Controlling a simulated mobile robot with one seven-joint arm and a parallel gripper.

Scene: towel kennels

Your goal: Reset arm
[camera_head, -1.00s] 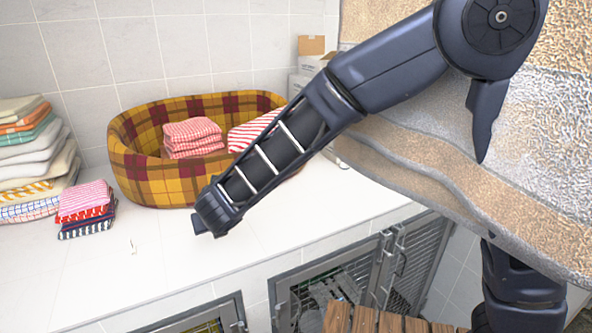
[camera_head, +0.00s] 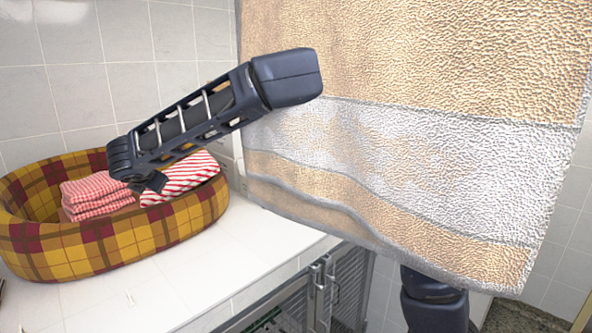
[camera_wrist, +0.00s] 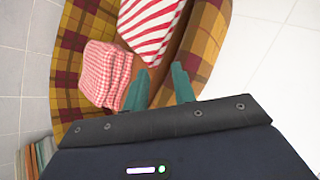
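My gripper (camera_wrist: 161,88) shows in the wrist view with two teal fingers spread apart. Nothing is between them. It is above the near rim of the plaid basket (camera_wrist: 208,45). The finger tips cannot be made out there. A folded red-checked cloth stack (camera_head: 95,187) and a red-and-white striped cloth (camera_head: 180,180) lie in the basket. Both also show in the wrist view, the checked stack (camera_wrist: 103,72) left of the fingers and the striped cloth (camera_wrist: 150,25) above them.
A large beige towel with a white band (camera_head: 420,160) hangs close to the head camera and hides the right side. Metal-framed kennel doors (camera_head: 335,290) are below the counter. The counter (camera_head: 150,300) in front of the basket is mostly clear.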

